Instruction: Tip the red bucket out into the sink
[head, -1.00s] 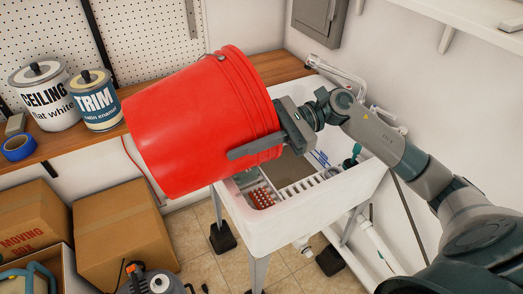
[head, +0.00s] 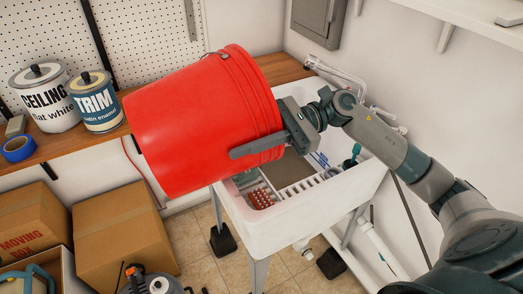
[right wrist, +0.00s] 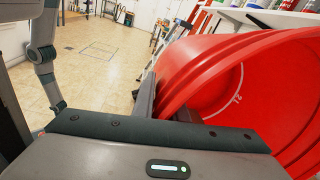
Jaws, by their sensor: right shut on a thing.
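The red bucket (head: 195,125) is held in the air on its side, left of and partly above the white sink (head: 270,232). Its ridged rim end is toward the right, by the sink, and its base end toward the left. Its mouth faces away from the head view. My right gripper (head: 258,147) is shut on the bucket's wall near the rim, with one finger along the outside. The right wrist view shows the bucket's red inside (right wrist: 225,90); I see no contents there. My left gripper is not in view.
The sink holds a red-studded piece (head: 261,199), a white slatted rack (head: 300,188) and a teal-handled item (head: 351,158). A faucet (head: 335,72) is at the back. Paint cans (head: 97,100) stand on the wooden counter (head: 60,150). Cardboard boxes (head: 120,235) are below.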

